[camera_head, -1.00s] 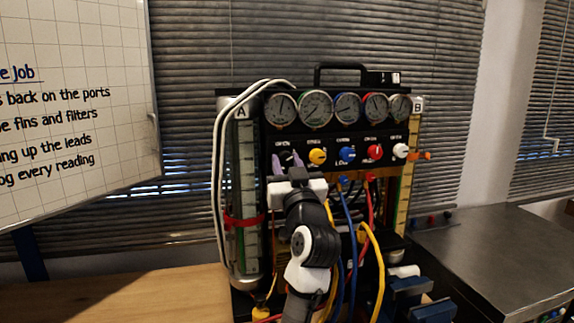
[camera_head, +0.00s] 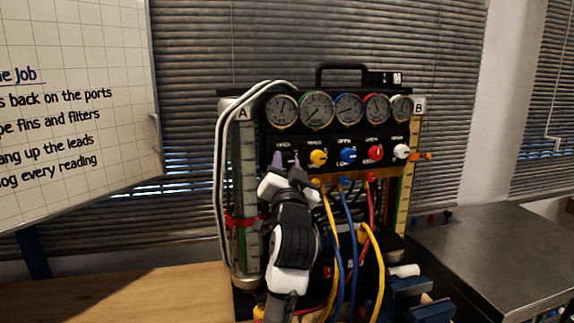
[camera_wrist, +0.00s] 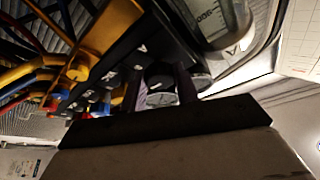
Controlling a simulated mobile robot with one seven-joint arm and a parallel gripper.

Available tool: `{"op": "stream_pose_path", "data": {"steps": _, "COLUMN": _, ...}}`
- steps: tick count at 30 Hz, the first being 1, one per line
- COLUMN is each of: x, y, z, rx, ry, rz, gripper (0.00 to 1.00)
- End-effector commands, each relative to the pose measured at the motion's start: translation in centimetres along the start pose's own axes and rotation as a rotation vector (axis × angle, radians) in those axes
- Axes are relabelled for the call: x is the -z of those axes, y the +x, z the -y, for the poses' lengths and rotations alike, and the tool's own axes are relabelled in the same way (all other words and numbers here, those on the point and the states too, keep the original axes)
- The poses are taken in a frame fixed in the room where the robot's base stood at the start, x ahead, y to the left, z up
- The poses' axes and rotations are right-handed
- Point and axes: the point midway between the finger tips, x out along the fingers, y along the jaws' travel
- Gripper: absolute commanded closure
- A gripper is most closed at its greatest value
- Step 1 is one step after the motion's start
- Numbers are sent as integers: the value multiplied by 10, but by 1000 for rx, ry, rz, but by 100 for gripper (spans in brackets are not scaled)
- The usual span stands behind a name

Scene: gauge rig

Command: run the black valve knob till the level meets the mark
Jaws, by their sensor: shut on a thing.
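The black valve knob (camera_head: 286,157) is at the left end of the knob row on the gauge rig. My gripper (camera_head: 285,159) is shut on it, its purple fingertips on either side and hiding most of it. In the wrist view the dark knob (camera_wrist: 160,84) shows between the two fingers. The clear level tube A (camera_head: 246,170) stands upright at the rig's left side, with a scale strip and a red band (camera_head: 240,222) around its lower half. I cannot make out the liquid level against the band.
Yellow (camera_head: 318,157), blue (camera_head: 348,155), red (camera_head: 376,152) and white (camera_head: 401,151) knobs sit to the right, under several round gauges. Coloured hoses (camera_head: 374,262) hang close right of my arm. White hoses (camera_head: 217,170) loop beside tube A. A metal bench (camera_head: 490,255) is at right.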

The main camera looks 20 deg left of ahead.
Motion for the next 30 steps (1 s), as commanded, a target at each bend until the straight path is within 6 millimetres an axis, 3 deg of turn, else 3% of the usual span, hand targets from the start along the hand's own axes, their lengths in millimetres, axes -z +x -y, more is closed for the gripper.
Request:
{"op": "stream_pose_path", "data": {"steps": 4, "x": 0, "y": 0, "z": 0, "rx": 1, "ry": 0, "rz": 0, "gripper": 92}}
{"op": "stream_pose_path", "data": {"steps": 5, "x": 0, "y": 0, "z": 0, "rx": 1, "ry": 0, "rz": 0, "gripper": 67}}
{"op": "stream_pose_path", "data": {"steps": 9, "x": 0, "y": 0, "z": 0, "rx": 1, "ry": -1, "rz": 0, "gripper": 49}}
{"op": "stream_pose_path", "data": {"steps": 20, "x": -1, "y": -4, "z": -1, "rx": 1, "ry": -2, "rz": 0, "gripper": 48}}
{"op": "stream_pose_path", "data": {"steps": 23, "x": -2, "y": -16, "z": -2, "rx": 1, "ry": -3, "rz": -1, "gripper": 48}}
{"op": "stream_pose_path", "data": {"steps": 30, "x": -3, "y": -70, "z": -2, "rx": 2, "ry": -4, "rz": -3, "gripper": 48}}
